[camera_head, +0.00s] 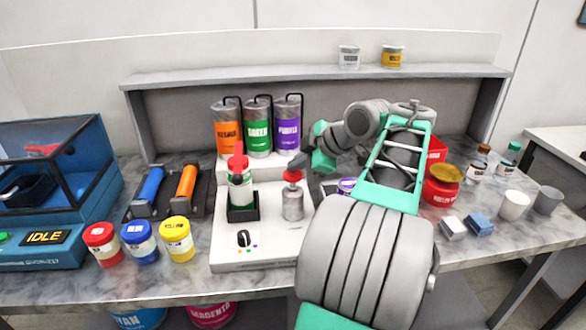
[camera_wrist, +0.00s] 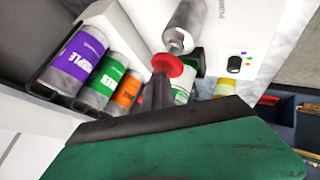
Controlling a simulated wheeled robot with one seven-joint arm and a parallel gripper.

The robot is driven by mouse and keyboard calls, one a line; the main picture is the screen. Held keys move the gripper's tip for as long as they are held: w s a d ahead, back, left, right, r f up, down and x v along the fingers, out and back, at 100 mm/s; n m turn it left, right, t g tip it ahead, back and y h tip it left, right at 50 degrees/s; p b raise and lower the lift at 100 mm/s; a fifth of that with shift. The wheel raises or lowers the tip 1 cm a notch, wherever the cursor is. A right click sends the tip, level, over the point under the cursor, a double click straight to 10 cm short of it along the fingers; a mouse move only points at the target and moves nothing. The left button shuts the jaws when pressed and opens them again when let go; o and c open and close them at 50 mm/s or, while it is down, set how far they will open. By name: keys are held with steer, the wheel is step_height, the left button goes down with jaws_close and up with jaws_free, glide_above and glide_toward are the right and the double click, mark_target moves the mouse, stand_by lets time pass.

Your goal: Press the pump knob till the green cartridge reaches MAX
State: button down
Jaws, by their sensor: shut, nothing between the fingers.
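The pump knob (camera_head: 292,175) is a red disc on top of a grey metal cylinder (camera_head: 292,205) on the white machine. It also shows in the wrist view (camera_wrist: 167,66). The green cartridge (camera_head: 240,192), with a red top, stands upright in a black holder left of the pump. Part of it shows in the wrist view (camera_wrist: 182,86), partly hidden; its fill level and MAX mark cannot be read. My gripper (camera_head: 299,161) is shut and empty, its dark fingertips close above the knob. Whether they touch it, I cannot tell.
Orange, green and purple canisters (camera_head: 257,127) stand behind the machine. A black selector dial (camera_head: 244,239) is on its front. Red, blue and yellow jars (camera_head: 140,242) stand to the left. Cups and a large red jar (camera_head: 441,187) stand right of my arm.

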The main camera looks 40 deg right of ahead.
mark_target(296, 174)
steer(key=shift+f+b, duration=0.4)
steer(key=shift+f, duration=0.15)
stand_by(0.4)
steer(key=shift+r+p, duration=1.55)
steer(key=shift+r, duration=0.45)
steer(key=shift+r, duration=0.1)
steer(key=shift+r+p, duration=2.05)
steer(key=shift+r, duration=0.4)
stand_by(0.3)
step_height(296, 174, up, 4)
steer(key=shift+f+p, duration=0.1)
steer(key=shift+p, duration=1)
